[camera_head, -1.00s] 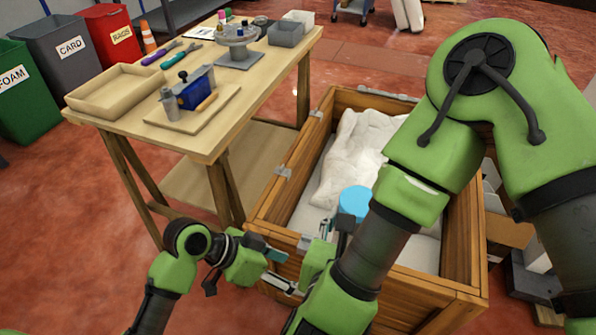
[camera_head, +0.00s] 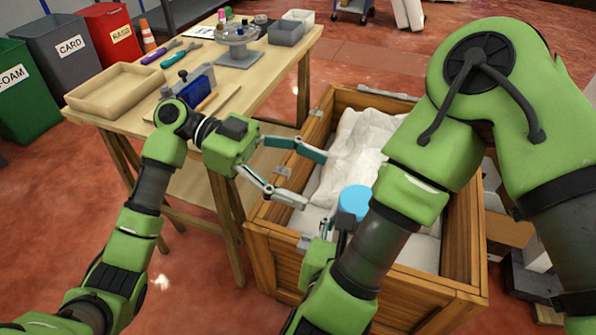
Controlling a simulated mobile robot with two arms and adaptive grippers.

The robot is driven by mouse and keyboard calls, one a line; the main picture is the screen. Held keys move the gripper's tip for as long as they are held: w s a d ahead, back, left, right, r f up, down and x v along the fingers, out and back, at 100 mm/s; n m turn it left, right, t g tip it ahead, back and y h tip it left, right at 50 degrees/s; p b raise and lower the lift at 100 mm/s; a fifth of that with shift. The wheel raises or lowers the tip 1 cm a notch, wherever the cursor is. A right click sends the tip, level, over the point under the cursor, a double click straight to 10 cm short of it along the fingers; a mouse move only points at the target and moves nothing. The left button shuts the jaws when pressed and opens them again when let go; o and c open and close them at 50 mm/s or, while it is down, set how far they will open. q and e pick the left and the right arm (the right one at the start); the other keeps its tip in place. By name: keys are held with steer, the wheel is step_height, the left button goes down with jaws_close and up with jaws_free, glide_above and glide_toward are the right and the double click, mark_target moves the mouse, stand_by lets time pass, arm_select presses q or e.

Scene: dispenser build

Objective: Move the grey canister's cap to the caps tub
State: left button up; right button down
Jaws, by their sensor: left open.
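My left gripper (camera_head: 314,180) is open and empty, its two fingers spread over the near left part of the wooden crate. My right gripper (camera_head: 332,228) is low in the crate beside a blue round-topped object (camera_head: 354,201); my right arm hides much of it, and I cannot tell whether it touches that object. I cannot make out a grey canister or its cap for sure. A grey tub (camera_head: 286,34) and a pale tub (camera_head: 299,17) stand at the table's far end; I cannot tell which is for caps.
The wooden crate (camera_head: 275,245) holds white packing (camera_head: 362,145). The wooden table (camera_head: 262,80) bears a tan tray (camera_head: 112,92), a blue clamp-like device (camera_head: 197,85), hand tools (camera_head: 182,54) and a grey round stand (camera_head: 239,55) with small items. Bins stand at the back left.

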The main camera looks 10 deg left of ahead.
mark_target(352, 197)
arm_select(q)
steer(key=x, duration=1.1)
steer(key=shift+f, duration=0.1)
steer(key=shift+a, duration=0.1)
steer(key=c, duration=1.3)
steer(key=shift+r, duration=0.2)
steer(key=shift+c, duration=0.2)
steer(key=shift+r, duration=0.95)
steer(key=shift+r, duration=2)
